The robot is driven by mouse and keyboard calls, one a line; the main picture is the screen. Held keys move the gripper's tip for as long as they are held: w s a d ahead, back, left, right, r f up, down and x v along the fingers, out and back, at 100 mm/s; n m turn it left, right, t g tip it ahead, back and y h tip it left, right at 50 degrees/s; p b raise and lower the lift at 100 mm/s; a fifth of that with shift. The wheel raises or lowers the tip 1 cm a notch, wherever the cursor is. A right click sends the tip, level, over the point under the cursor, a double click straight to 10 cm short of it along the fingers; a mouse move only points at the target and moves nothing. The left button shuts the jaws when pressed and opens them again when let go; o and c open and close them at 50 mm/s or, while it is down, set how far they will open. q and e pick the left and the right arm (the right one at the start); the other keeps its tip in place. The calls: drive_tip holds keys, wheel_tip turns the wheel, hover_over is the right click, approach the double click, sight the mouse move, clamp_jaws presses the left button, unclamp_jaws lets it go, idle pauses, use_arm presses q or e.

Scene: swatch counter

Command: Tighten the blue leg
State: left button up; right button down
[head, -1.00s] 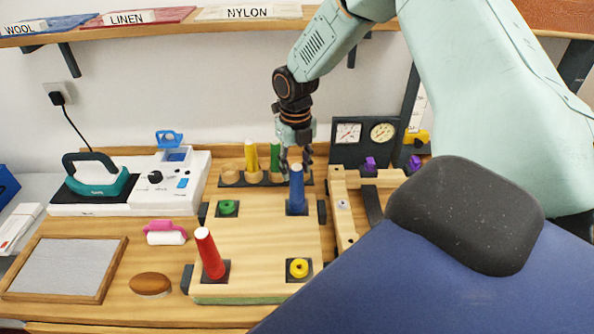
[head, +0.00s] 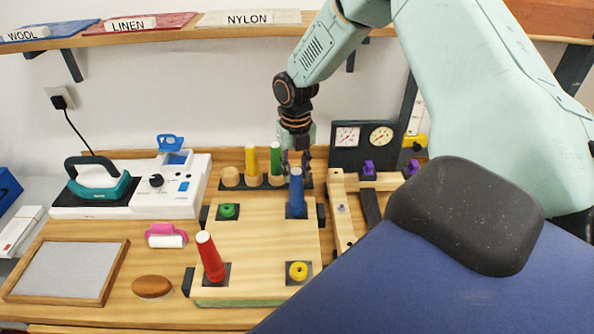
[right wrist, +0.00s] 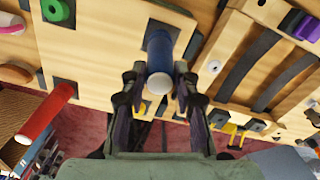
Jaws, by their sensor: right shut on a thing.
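The blue leg (head: 297,192) stands upright at the back right corner of the wooden board (head: 262,240), on a dark square. My right gripper (head: 296,165) comes down from above and is shut on the upper part of the blue leg. In the right wrist view, the fingers (right wrist: 158,88) lie on both sides of the blue leg (right wrist: 160,50), with its pale end between them. Whether the leg sits fully down in its socket cannot be told. My left gripper is not in view.
A red leg (head: 210,257) stands at the board's front left. A green ring (head: 228,210) and yellow ring (head: 298,271) mark other corners. Yellow (head: 251,160) and green (head: 275,160) legs stand in a rack behind. A wooden clamp frame (head: 341,215) lies right; an iron (head: 93,180) stands left.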

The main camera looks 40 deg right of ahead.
drive_tip(key=shift+m+p, duration=0.55)
drive_tip(key=shift+m, duration=0.85)
drive_tip(key=shift+f, duration=0.1)
drive_tip(key=c, duration=1.4)
unclamp_jaws()
drive_tip(key=o, duration=0.5)
drive_tip(key=shift+a, duration=0.2)
drive_tip(key=shift+c, duration=0.2)
drive_tip(key=shift+w+d, duration=0.1)
drive_tip(key=shift+o, duration=0.4)
drive_tip(key=shift+d, duration=0.1)
drive_tip(key=shift+o, duration=1.3)
